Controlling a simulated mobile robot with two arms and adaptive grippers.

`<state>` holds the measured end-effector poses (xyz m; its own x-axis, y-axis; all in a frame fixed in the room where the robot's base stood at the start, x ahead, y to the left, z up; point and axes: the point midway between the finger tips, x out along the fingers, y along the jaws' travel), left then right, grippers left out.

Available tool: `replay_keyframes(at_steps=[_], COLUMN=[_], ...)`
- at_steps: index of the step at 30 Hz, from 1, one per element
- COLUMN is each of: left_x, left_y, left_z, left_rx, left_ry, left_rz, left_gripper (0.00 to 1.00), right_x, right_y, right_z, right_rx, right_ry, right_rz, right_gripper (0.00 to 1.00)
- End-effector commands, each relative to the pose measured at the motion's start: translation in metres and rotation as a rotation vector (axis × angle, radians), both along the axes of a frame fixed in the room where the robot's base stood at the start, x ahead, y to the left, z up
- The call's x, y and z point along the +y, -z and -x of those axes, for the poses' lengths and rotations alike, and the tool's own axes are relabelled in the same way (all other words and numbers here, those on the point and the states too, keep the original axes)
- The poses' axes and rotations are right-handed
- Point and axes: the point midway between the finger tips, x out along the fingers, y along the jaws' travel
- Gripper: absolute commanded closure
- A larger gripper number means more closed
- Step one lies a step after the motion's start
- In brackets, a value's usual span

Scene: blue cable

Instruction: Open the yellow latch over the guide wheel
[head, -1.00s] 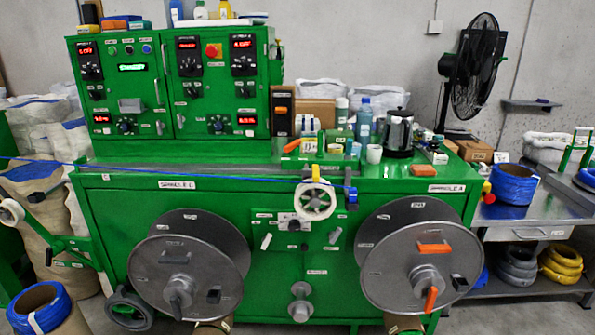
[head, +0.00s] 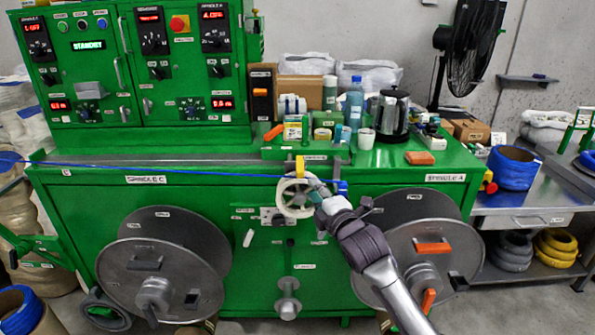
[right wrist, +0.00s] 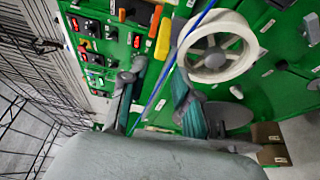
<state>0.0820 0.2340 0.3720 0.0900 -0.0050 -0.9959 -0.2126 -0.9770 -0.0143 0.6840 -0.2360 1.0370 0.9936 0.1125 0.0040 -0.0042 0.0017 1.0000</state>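The yellow latch (head: 300,166) is a small upright piece just above the white guide wheel (head: 284,200) on the green machine's front. The blue cable (head: 180,170) runs from the left to the wheel's top. My right gripper (head: 319,192) is in front of the wheel's right side and hides part of it. In the right wrist view the gripper (right wrist: 158,68) is open and empty, its fingers apart. The yellow latch (right wrist: 163,40) shows beyond the fingertips, with the cable (right wrist: 165,75) crossing between the fingers and the wheel (right wrist: 240,40) to the right. My left gripper is out of view.
Two grey spools (head: 205,240) flank the wheel below. Bottles, a kettle (head: 391,117) and boxes stand on the machine's top above the latch. An orange block (head: 420,158) lies on the top at the right. A metal bench (head: 520,198) stands at the far right.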

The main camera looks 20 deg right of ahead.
Motion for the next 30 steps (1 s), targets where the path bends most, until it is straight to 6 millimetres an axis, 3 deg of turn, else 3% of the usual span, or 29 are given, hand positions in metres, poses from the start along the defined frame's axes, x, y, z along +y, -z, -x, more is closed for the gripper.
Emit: replay_keyframes(at_steps=[6, 13, 18, 28, 30], left_x=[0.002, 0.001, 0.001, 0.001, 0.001], left_y=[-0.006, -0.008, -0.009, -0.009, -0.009], left_z=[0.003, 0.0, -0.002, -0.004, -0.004], left_rx=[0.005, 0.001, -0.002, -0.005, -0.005], left_ry=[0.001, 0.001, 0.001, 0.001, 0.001], left_rz=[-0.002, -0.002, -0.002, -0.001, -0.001], left_gripper=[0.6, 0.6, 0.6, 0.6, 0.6], right_x=[0.006, 0.01, 0.011, 0.012, 0.012], right_y=[-0.002, 0.0, 0.0, 0.001, 0.001], right_z=[-0.049, -0.085, -0.097, -0.1, -0.1], right_rx=[0.002, 0.001, 0.002, 0.002, 0.002], right_ry=[0.0, 0.0, 0.0, 0.0, 0.0], right_rz=[-0.003, -0.003, -0.001, -0.001, -0.001], right_gripper=[0.69, 0.69, 0.69, 0.69, 0.77])
